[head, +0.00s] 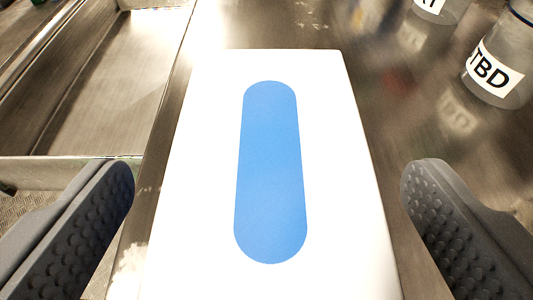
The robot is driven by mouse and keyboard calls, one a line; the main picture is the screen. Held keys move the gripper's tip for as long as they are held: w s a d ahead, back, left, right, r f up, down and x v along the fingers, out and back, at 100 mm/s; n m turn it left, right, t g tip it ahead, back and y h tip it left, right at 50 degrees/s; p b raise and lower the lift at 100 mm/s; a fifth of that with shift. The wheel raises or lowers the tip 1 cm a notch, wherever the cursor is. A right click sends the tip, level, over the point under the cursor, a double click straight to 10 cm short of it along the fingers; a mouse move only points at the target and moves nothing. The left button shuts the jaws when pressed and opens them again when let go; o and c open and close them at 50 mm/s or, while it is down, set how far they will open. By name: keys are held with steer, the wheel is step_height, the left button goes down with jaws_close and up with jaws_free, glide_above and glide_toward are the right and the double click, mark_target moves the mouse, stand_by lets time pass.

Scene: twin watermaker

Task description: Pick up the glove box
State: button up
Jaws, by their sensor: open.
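The glove box (340,150) is a white box with a long blue rounded oval on its face. It fills the middle of the head view and runs out of the bottom edge. My gripper (268,190) is open, with one dark studded finger on each side of the box. Gaps show between both fingers and the box, so neither appears to touch it. The lower end of the box is out of view.
The box rests on a shiny metal surface (400,130). A clear container labelled TBD (497,75) stands at the upper right, with another labelled container (440,10) beside it, cut off by the top edge. A metal tray or basin (110,80) lies at the left.

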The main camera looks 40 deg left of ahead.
steer(key=c, duration=1.2)
steer(key=shift+o, duration=0.2)
steer(key=shift+r, duration=0.15)
